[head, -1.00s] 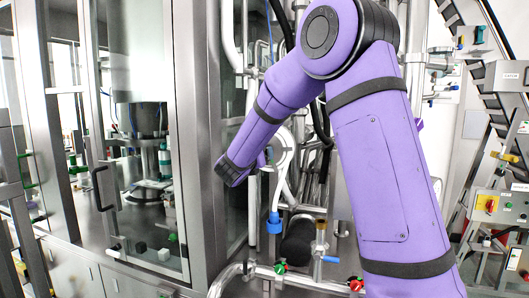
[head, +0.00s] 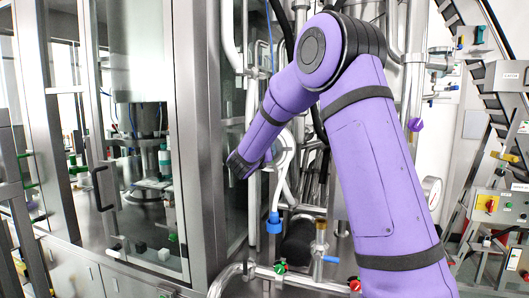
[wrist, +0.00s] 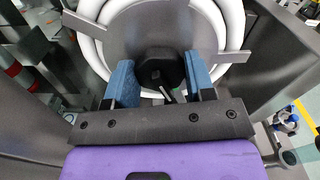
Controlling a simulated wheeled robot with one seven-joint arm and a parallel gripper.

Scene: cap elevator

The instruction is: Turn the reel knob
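In the wrist view the dark reel knob (wrist: 161,74) shows between the two blue fingers of my gripper (wrist: 159,66). The fingers are open, one on each side of the knob, with gaps to it in the picture. I cannot tell whether the fingertips reach around it in depth. Behind the knob is the grey reel (wrist: 147,28), with white hose (wrist: 231,18) coiled around it and flat arms sticking out. In the head view the purple arm hides the reel knob, and my gripper fingers do not show there.
In the head view a glass-doored steel cabinet (head: 206,120) stands close left of my wrist. Pipes with a blue fitting (head: 274,223), a green valve (head: 280,268) and a red valve (head: 354,284) run below. A control panel (head: 497,205) stands at the right.

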